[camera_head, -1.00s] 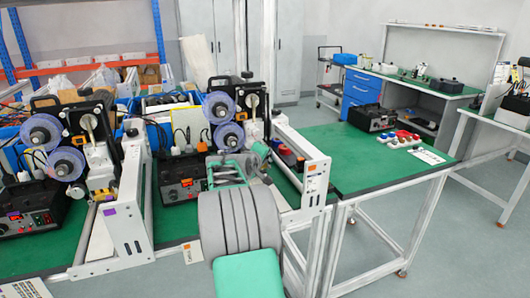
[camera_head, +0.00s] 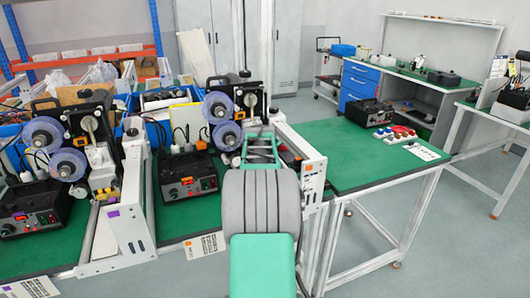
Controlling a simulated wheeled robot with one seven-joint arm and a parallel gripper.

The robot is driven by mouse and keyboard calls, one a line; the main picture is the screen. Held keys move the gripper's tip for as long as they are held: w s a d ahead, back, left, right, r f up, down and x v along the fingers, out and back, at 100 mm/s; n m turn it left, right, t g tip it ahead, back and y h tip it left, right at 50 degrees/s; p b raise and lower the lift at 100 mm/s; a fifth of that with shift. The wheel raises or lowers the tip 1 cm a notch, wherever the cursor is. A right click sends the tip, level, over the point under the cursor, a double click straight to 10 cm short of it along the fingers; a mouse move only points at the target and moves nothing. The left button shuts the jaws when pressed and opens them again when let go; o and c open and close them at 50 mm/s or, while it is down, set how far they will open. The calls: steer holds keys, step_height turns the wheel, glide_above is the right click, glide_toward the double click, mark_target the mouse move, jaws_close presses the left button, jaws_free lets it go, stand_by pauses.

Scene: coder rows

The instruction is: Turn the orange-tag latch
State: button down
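The right coder machine (camera_head: 245,90) has two blue-violet reels (camera_head: 218,107) and a dark body. An orange tag (camera_head: 314,168) is on the white end panel (camera_head: 313,183) at its right. I cannot make out the latch itself; my arm covers part of this machine. My grey and green arm reaches forward from the bottom centre. Its green open-frame end (camera_head: 262,150) is in front of the right machine, left of the white panel. The fingers cannot be made out, and neither can any contact with the machine.
A similar machine with reels (camera_head: 66,164) stands at left, with a purple-tagged white panel (camera_head: 132,205) between the two. A black control box (camera_head: 188,176) sits close left of my arm.

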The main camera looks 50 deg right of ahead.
stand_by(0.3)
steer(key=c, duration=1.3)
jaws_free()
steer(key=shift+o, duration=0.2)
steer(key=shift+r, duration=0.1)
steer(key=v, duration=0.7)
steer(key=shift+s+a+b, duration=0.15)
steer(key=shift+a+b, duration=0.15)
steer(key=shift+b, duration=0.1)
steer(key=shift+r, duration=0.15)
